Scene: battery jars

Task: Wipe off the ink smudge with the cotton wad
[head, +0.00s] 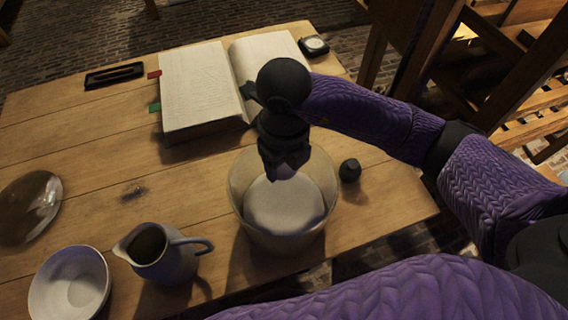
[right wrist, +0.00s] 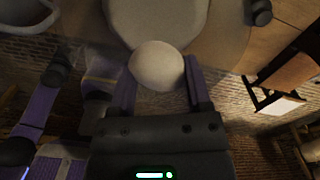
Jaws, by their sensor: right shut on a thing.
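My right gripper (head: 284,168) is over the mouth of a wide translucent jar (head: 241,205) with pale contents. In the right wrist view the right gripper (right wrist: 158,85) is shut on a round, off-white cotton wad (right wrist: 157,66), held between its two purple fingers. In the head view I cannot tell the wad from the pale stuff below the gripper. The ink smudge (head: 132,192) is a small dark mark on the wooden table, left of the jar. My left gripper is not visible.
On the table (head: 90,140) stand a jug (head: 165,255), a white bowl (head: 70,285) and a clear glass dish (head: 30,205). An open book (head: 195,90), a dark tray (head: 114,76), a small square device (head: 314,45) and a dark knob (head: 349,170) are also there. The wood around the smudge is clear.

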